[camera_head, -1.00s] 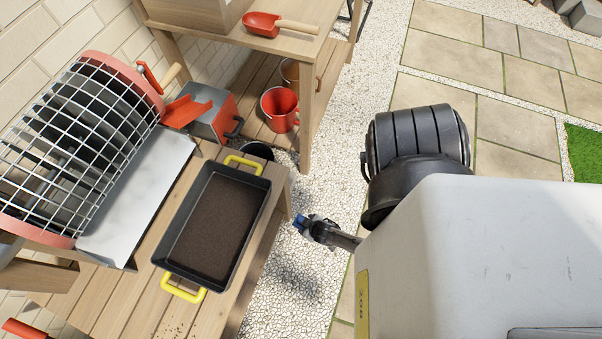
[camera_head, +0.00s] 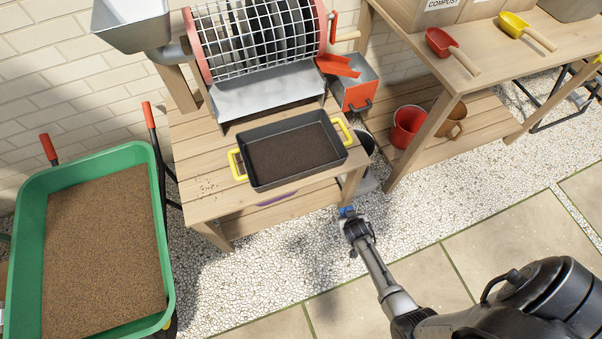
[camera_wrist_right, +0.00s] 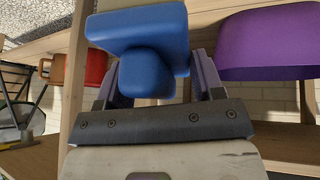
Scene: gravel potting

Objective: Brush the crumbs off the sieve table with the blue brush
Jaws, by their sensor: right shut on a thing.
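The sieve table (camera_head: 190,160) is a wooden slatted table with small dark crumbs (camera_head: 207,187) on its top at the front left. My right gripper (camera_head: 350,222) is in front of the table's right end, off the tabletop and apart from the crumbs. It is shut on the blue brush (camera_head: 346,211). In the right wrist view the blue brush (camera_wrist_right: 140,32) sits between the fingers; its bristles cannot be made out. My left gripper is not in view.
A black tray of soil (camera_head: 262,181) with yellow handles stands on the table, right of the crumbs. The drum sieve (camera_head: 256,40) stands behind it. A purple object (camera_wrist_right: 268,45) shows near the brush. A green wheelbarrow (camera_head: 35,215) stands left.

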